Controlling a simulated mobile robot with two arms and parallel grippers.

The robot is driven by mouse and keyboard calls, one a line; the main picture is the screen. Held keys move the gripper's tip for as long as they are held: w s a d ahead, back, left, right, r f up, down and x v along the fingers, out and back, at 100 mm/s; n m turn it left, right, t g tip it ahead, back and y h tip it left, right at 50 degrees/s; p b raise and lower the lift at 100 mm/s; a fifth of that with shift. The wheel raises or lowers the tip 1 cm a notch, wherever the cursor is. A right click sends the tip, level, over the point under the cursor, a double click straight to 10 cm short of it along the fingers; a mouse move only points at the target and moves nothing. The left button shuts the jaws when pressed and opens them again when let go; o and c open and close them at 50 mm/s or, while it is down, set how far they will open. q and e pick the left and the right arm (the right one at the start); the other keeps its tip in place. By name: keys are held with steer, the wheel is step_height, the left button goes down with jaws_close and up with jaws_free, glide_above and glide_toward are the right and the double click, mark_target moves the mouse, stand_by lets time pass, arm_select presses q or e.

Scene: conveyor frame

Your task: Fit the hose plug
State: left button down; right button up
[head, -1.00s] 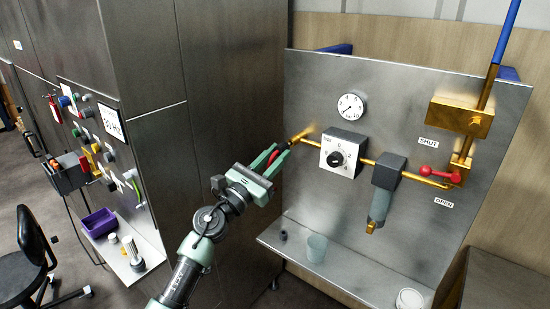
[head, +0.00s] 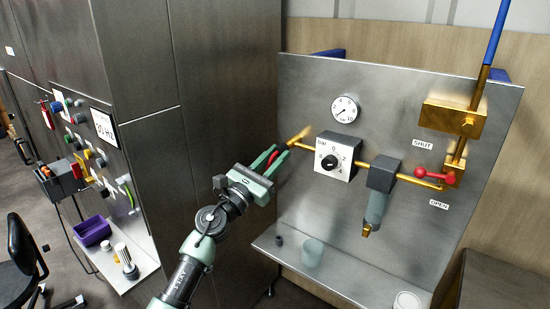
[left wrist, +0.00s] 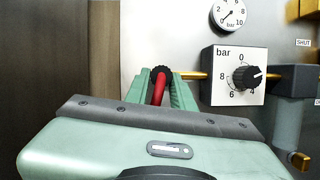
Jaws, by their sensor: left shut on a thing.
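My left gripper (head: 279,152) is shut on the red hose plug (head: 271,158), at the left edge of the steel panel. In the left wrist view the red plug (left wrist: 159,91) lies between the two green fingers, with a black ribbed collar (left wrist: 161,72) at its far end. The gold pipe (head: 299,136) ends just beyond the fingertips in the head view. Whether the plug touches or sits in the pipe end cannot be told. My right gripper is not in view.
The panel carries a gauge (head: 345,108), a regulator box with a black knob (head: 330,162), a grey filter (head: 380,182) and a red valve handle (head: 434,175). A dark cabinet (head: 225,90) rises close on the left.

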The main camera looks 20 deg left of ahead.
arm_select(q)
steer(key=c, duration=1.1)
jaws_free()
steer(key=b+v, duration=0.1)
steer(key=v, duration=0.6)
steer(key=shift+s+a+f+b, duration=0.1)
steer(key=shift+s+b, duration=0.2)
